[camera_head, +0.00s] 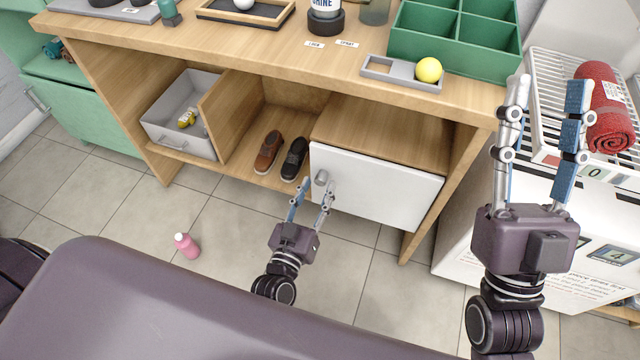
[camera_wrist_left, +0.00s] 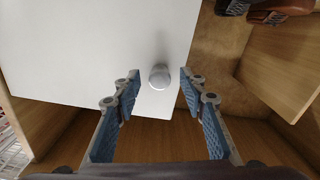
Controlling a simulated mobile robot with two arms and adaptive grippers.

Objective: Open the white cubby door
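The white cubby door (camera_head: 378,190) is on the lower right of the wooden bench and looks closed in the head view. Its round grey knob (camera_head: 321,178) is near the door's left edge. In the left wrist view the door (camera_wrist_left: 95,45) fills the upper left, and the knob (camera_wrist_left: 159,77) lies between the two fingers. My left gripper (camera_head: 313,192) is open in front of the knob; its fingers stand on either side, apart from it. My right gripper (camera_head: 546,88) is open and empty, raised at the right, away from the door.
Left of the door are a brown shoe (camera_head: 268,153), a dark shoe (camera_head: 294,158) and a grey bin (camera_head: 181,135). A pink bottle (camera_head: 187,246) stands on the floor. A white unit (camera_head: 467,225) with a red towel roll (camera_head: 607,112) is at the right.

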